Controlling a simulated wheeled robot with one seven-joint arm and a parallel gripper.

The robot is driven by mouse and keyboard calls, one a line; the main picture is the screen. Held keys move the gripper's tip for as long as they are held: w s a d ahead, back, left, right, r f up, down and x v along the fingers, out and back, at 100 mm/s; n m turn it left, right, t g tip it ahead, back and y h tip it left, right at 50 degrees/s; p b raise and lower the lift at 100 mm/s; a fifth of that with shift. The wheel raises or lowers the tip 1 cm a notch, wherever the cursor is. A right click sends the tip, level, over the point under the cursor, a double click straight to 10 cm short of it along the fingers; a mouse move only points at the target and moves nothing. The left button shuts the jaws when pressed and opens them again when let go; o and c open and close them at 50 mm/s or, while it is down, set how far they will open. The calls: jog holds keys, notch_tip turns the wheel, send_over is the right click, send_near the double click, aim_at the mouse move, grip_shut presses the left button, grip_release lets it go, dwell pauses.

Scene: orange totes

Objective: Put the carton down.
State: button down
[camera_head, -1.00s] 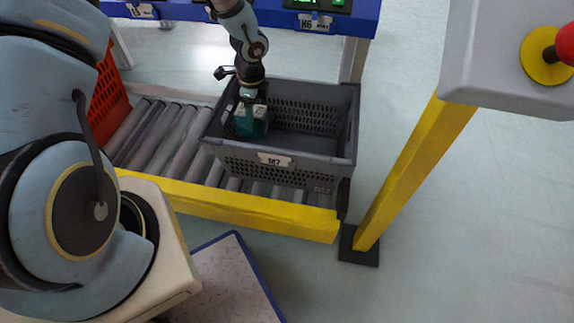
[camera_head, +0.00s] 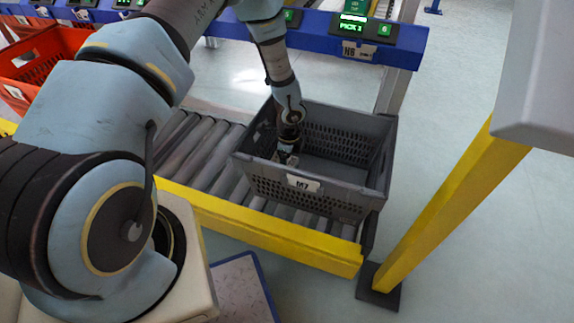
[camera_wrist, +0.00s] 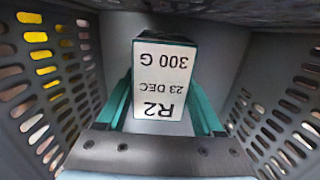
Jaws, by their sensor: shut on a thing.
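My gripper (camera_head: 288,157) reaches down inside the grey tote (camera_head: 320,200), towards its left end. In the wrist view, my gripper (camera_wrist: 162,95) has a teal finger on each side of a carton (camera_wrist: 163,80) and is shut on it. The carton's white label reads R2, 23 DEC, 300 G, upside down in the picture, with a teal edge behind it. The tote's slotted walls rise on both sides, apart from the carton. In the head view the carton is mostly hidden by my gripper and the tote wall. I cannot tell whether it touches the tote floor.
The tote stands on a roller conveyor (camera_head: 205,160) with a yellow front rail (camera_head: 260,236). A yellow post (camera_head: 440,215) stands to the right. A blue rail (camera_head: 330,37) with lit displays runs behind. An orange tote (camera_head: 45,62) is at the left. The tote's right half looks empty.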

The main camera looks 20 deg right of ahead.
jog(key=shift+f, duration=0.2)
jog(key=shift+c, duration=0.2)
grip_release()
jog(key=r, duration=0.4)
jog(key=r+p, duration=0.1)
jog(key=r, duration=0.7)
jog(key=shift+s+d+r, duration=0.15)
jog(key=shift+d+r, duration=0.1)
jog(key=shift+r, duration=0.05)
